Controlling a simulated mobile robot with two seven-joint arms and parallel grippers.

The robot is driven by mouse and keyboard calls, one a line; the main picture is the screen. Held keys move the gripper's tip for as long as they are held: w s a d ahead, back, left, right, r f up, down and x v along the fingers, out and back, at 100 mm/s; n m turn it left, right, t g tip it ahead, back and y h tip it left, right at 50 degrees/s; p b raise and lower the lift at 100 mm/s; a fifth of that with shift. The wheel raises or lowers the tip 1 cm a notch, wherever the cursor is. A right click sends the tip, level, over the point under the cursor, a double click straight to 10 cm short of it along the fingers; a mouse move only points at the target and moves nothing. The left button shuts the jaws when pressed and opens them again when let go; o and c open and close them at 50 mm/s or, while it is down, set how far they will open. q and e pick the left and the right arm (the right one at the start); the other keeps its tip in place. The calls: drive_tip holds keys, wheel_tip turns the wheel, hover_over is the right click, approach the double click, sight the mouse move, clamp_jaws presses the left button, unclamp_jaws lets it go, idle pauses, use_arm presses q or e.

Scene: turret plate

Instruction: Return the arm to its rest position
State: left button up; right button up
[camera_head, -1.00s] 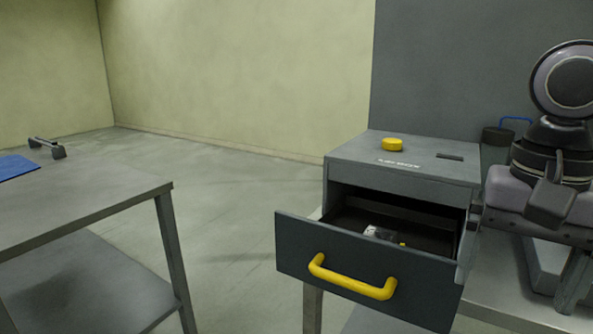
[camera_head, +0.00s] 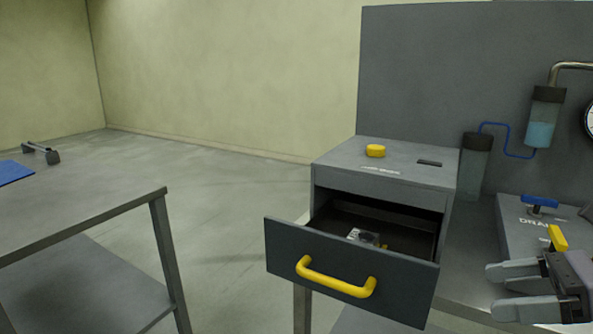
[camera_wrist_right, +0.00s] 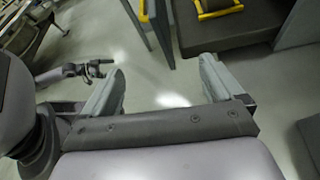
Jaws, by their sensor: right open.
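My right gripper (camera_head: 492,291) is open and empty at the lower right of the head view. It is in front of the bench, to the right of the open drawer. Its two grey fingers point left. In the right wrist view the fingers (camera_wrist_right: 160,78) stand wide apart with only floor between them. A small dark jointed part (camera_wrist_right: 78,70) beyond the left finger looks like my left arm's end; its jaws are too small to judge. My left gripper is outside the head view.
A grey cabinet (camera_head: 330,184) has its drawer (camera_head: 281,247) pulled open, with a yellow handle (camera_head: 332,283) and small items inside. A yellow round piece (camera_head: 375,151) sits on top. A blue-handled part (camera_head: 539,202) stands on the bench at right. A table (camera_head: 90,215) is left, with clear floor between.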

drive_tip(key=s+d+f+m+t+h+p, duration=0.1)
drive_tip(key=s+d+f+m+t+h, duration=0.25)
drive_tip(key=f+m, duration=0.8)
drive_tip(key=d+f+m+t+h+p, duration=0.2)
drive_tip(key=f+m+t+h, duration=0.35)
drive_tip(key=m, duration=1.05)
drive_tip(key=s+a+f+m+g, duration=0.2)
drive_tip(key=s+a+f+m, duration=0.2)
drive_tip(key=a+f+m, duration=0.3)
drive_tip(key=s+a+f+m+g+p, duration=0.1)
drive_tip(key=s+a+f+m+g, duration=0.1)
drive_tip(key=s+a+f+m, duration=0.3)
drive_tip(key=a+f+m, duration=0.2)
drive_tip(key=a+m, duration=0.2)
drive_tip(key=m, duration=0.1)
drive_tip(key=shift+s+f+g+h, duration=0.2)
drive_tip(key=shift+f+g+h, duration=0.1)
drive_tip(key=shift+h, duration=0.1)
